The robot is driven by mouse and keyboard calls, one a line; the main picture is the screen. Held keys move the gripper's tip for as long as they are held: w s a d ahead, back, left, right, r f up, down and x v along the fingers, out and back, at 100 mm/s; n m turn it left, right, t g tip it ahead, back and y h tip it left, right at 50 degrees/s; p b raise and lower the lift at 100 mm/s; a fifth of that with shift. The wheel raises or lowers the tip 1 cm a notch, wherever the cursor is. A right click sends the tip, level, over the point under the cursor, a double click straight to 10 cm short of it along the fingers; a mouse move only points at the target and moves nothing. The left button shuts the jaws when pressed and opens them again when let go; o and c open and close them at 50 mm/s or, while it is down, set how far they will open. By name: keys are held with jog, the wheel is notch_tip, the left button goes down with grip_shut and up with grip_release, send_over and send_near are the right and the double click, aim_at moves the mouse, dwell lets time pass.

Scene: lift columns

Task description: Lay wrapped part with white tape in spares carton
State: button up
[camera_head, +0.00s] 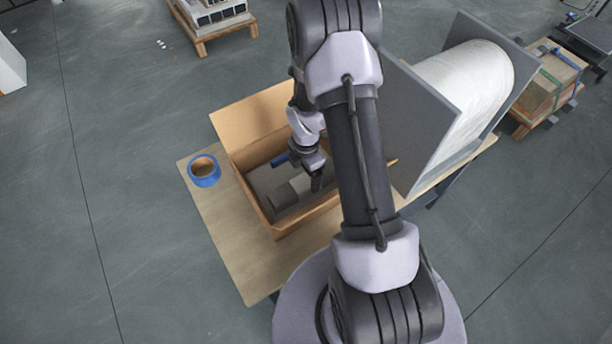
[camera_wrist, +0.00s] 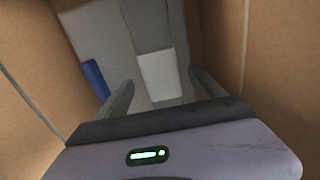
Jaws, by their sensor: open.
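A grey wrapped part with a pale, whitish band that looks like white tape (camera_wrist: 160,75) lies on the floor of the open cardboard carton (camera_head: 245,190). In the head view, its pale band (camera_head: 300,184) shows beside my gripper (camera_head: 318,184). My gripper is down inside the carton. In the wrist view, its fingers (camera_wrist: 161,80) are open, one on each side of the banded part, with gaps visible; I cannot tell whether they touch it.
The carton's walls are close around my gripper. A blue tape roll (camera_head: 204,171) sits on the wooden table (camera_head: 238,255) left of the carton. A large white roll in a grey stand (camera_head: 425,125) is to the right. Pallets stand farther back on the floor.

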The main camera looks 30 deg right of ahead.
notch_tip(320, 180, up, 10)
jog(key=p, duration=0.3)
notch_tip(320, 180, up, 9)
jog(key=m+t, duration=0.1)
jog(key=m, duration=0.3)
send_over(306, 180)
jog(key=a, duration=0.3)
jog(key=s+a+r+m+t, duration=0.1)
jog(key=s+a+r+m, duration=0.2)
jog(key=r, duration=0.4)
jog(key=s+a+r+m+t, duration=0.1)
jog(key=a+r+m, duration=0.2)
jog(key=r+m, duration=0.25)
jog(key=s+a+r+m+t+y, duration=0.1)
jog(key=s+a+r+m, duration=0.2)
jog(key=s+r+m, duration=0.1)
jog(key=s+a+r+m+t+y, duration=0.1)
jog(key=s+a+r+m, duration=0.3)
jog(key=s, duration=0.4)
jog(key=shift+s+a+r+m+t, duration=0.15)
jog(key=shift+s+r+m+t, duration=0.2)
jog(key=shift+r+m, duration=0.6)
jog(key=shift+w+f+b, duration=0.1)
jog(key=shift+f+b, duration=0.3)
jog(key=shift+f, duration=0.3)
